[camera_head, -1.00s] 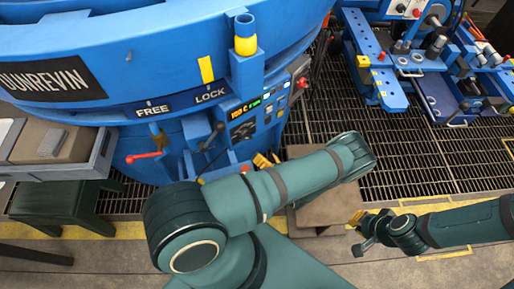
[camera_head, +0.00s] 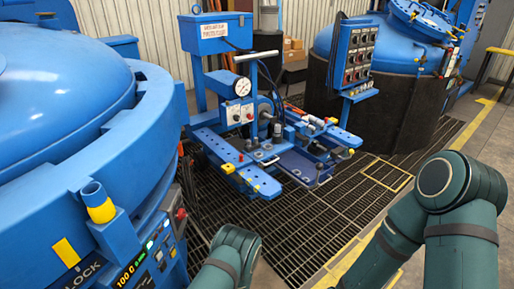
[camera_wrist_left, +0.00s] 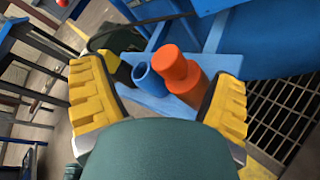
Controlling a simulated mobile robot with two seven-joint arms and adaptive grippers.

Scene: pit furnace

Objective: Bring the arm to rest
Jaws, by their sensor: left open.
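My left gripper (camera_wrist_left: 162,78) is in the left wrist view, its two yellow-padded fingers spread wide apart. No object is clamped between them. Beyond the fingers stand an open blue tube (camera_wrist_left: 148,78) and an orange-red cylinder (camera_wrist_left: 176,68) on a blue bracket; I cannot tell how far off they are. In the head view, part of my left arm (camera_head: 232,258) shows at the bottom middle. My right arm (camera_head: 455,205) is bent at the lower right. Both grippers are outside the head view.
A blue furnace (camera_head: 140,135) fills the left side, with a yellow-ringed tube (camera_head: 100,205) on its rim. A blue machine with a gauge (camera_head: 243,87) stands on the grating (camera_head: 300,215). Another vessel (camera_head: 395,105) is behind right. Grated floor is clear in front of the machine.

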